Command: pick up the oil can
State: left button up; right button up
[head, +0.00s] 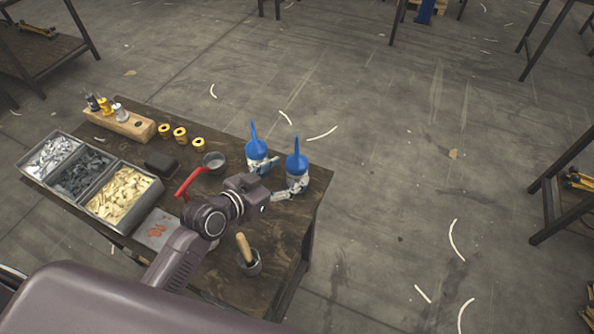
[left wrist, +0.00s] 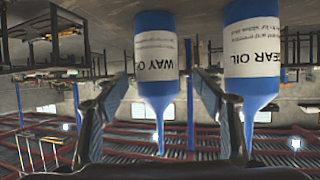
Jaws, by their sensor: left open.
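Two oil bottles with blue spouts and white labels stand upright near the right end of the workbench (head: 218,262). The right one (head: 297,162) reads as way oil (left wrist: 156,55) in the left wrist view, which is upside down; the left one (head: 256,152) reads as gear oil (left wrist: 252,60). My left gripper (head: 283,177) is open, its fingers reaching toward the bottles. I cannot tell whether either finger touches. My right gripper is not in view.
A red handle (head: 188,184), a metal cup (head: 214,163) and a pot with a wooden-handled brush (head: 249,262) are close by. Parts bins (head: 124,194), yellow rings (head: 180,135) and a wooden block (head: 130,124) are farther left. Floor right of the bench is open.

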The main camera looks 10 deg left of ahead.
aim_at(297, 169)
pick_arm(q)
jog(key=shift+p+x, duration=0.35)
jog(key=shift+x, duration=1.8)
jog(key=shift+s+d, duration=0.1)
jog(key=shift+s, duration=0.05)
jog(key=c, duration=1.5)
